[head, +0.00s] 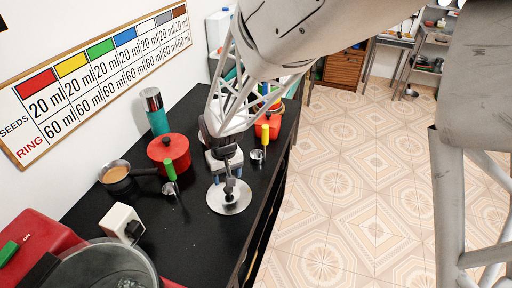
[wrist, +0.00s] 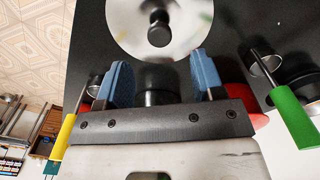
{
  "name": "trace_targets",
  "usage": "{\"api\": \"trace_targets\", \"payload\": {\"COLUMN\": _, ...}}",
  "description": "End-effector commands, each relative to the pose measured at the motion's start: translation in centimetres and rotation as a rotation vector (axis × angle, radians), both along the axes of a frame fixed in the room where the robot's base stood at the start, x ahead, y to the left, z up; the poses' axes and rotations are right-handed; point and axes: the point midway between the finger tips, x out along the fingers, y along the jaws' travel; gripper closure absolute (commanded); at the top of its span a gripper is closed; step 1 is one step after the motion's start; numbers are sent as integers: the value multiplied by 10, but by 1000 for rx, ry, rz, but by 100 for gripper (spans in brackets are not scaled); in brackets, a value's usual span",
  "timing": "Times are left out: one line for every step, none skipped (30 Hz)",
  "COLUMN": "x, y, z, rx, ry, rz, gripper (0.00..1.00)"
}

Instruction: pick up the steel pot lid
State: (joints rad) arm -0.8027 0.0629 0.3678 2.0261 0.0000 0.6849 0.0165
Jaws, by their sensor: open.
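The steel pot lid (head: 225,203) is a shiny round disc with a dark knob, lying flat on the black counter (head: 185,235) near its right edge. In the wrist view the lid (wrist: 185,42) fills the top middle, its knob (wrist: 159,30) pointing toward the camera. My gripper (head: 225,180) is just above and behind the lid in the head view. The wrist view shows my gripper (wrist: 161,63) open, with blue fingers spread and nothing between them. The knob lies beyond the fingertips there, roughly centred between them. I cannot tell the exact height gap.
A green-handled ladle (head: 171,173) and red pot (head: 176,153) are left of the lid. A yellow-handled ladle (head: 265,136) is behind it to the right. A dark saucepan (head: 117,180) and white box (head: 123,219) stand further left. Counter in front of the lid is clear.

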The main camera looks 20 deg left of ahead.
Motion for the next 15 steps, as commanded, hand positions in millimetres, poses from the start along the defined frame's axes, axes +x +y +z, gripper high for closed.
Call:
{"api": "trace_targets", "payload": {"x": 0, "y": 0, "z": -1, "rx": 0, "ry": 0, "rz": 0, "gripper": 38}}
{"api": "trace_targets", "payload": {"x": 0, "y": 0, "z": -2, "rx": -1, "ry": 1, "rz": 0, "gripper": 38}}
{"api": "trace_targets", "payload": {"x": 0, "y": 0, "z": -4, "rx": -1, "ry": 1, "rz": 0, "gripper": 38}}
{"api": "trace_targets", "payload": {"x": 0, "y": 0, "z": -6, "rx": -1, "ry": 1, "rz": 0, "gripper": 38}}
{"api": "trace_targets", "payload": {"x": 0, "y": 0, "z": -8, "rx": -1, "ry": 1, "rz": 0, "gripper": 38}}
{"api": "trace_targets", "payload": {"x": 0, "y": 0, "z": -11, "rx": -1, "ry": 1, "rz": 0, "gripper": 38}}
{"api": "trace_targets", "payload": {"x": 0, "y": 0, "z": -14, "rx": -1, "ry": 1, "rz": 0, "gripper": 38}}
{"api": "trace_targets", "payload": {"x": 0, "y": 0, "z": -16, "rx": -1, "ry": 1, "rz": 0, "gripper": 38}}
{"api": "trace_targets", "payload": {"x": 0, "y": 0, "z": -19, "rx": -1, "ry": 1, "rz": 0, "gripper": 38}}
{"api": "trace_targets", "payload": {"x": 0, "y": 0, "z": -21, "rx": -1, "ry": 1, "rz": 0, "gripper": 38}}
{"api": "trace_targets", "payload": {"x": 0, "y": 0, "z": -23, "rx": -1, "ry": 1, "rz": 0, "gripper": 38}}
{"api": "trace_targets", "payload": {"x": 0, "y": 0, "z": -25, "rx": -1, "ry": 1, "rz": 0, "gripper": 38}}
{"api": "trace_targets", "payload": {"x": 0, "y": 0, "z": -25, "rx": -1, "ry": 1, "rz": 0, "gripper": 38}}
{"api": "trace_targets", "payload": {"x": 0, "y": 0, "z": -26, "rx": -1, "ry": 1, "rz": 0, "gripper": 38}}
{"api": "trace_targets", "payload": {"x": 0, "y": 0, "z": -26, "rx": 0, "ry": 0, "rz": 0, "gripper": 38}}
